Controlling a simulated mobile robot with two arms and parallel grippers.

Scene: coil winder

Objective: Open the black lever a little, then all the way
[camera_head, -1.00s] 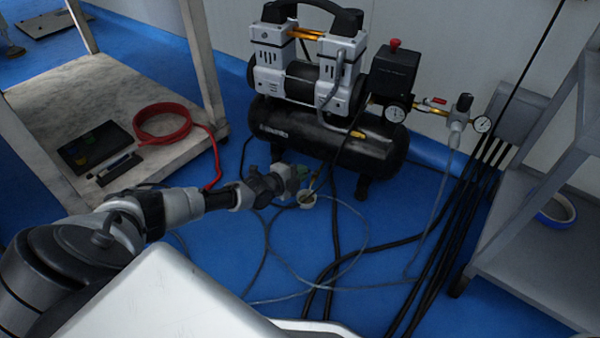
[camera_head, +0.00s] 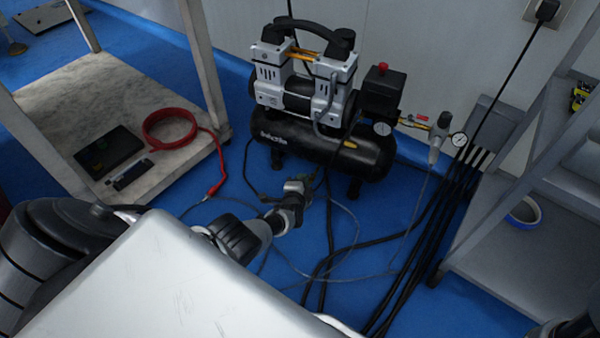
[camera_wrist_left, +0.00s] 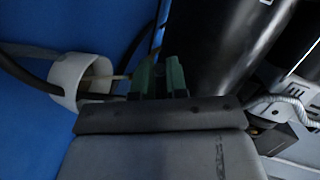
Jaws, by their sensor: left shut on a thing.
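My left gripper (camera_head: 305,181) reaches in low at the front of the air compressor (camera_head: 320,138), beside the underside of its black tank. In the left wrist view its two green fingertips (camera_wrist_left: 160,78) are close together, with a narrow dark piece between them. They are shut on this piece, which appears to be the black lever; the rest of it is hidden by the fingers. The tank (camera_wrist_left: 220,45) lies just beyond the fingertips. A white cup-like ring (camera_wrist_left: 80,82) with a thin brass-coloured rod is left of them.
Black cables (camera_head: 410,250) and thin hoses lie across the blue floor. A table with a red coiled hose (camera_head: 170,127) stands at left. A grey shelf (camera_head: 560,250) with a blue tape roll (camera_head: 524,212) stands at right. A pressure gauge (camera_head: 459,139) sits by the regulator.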

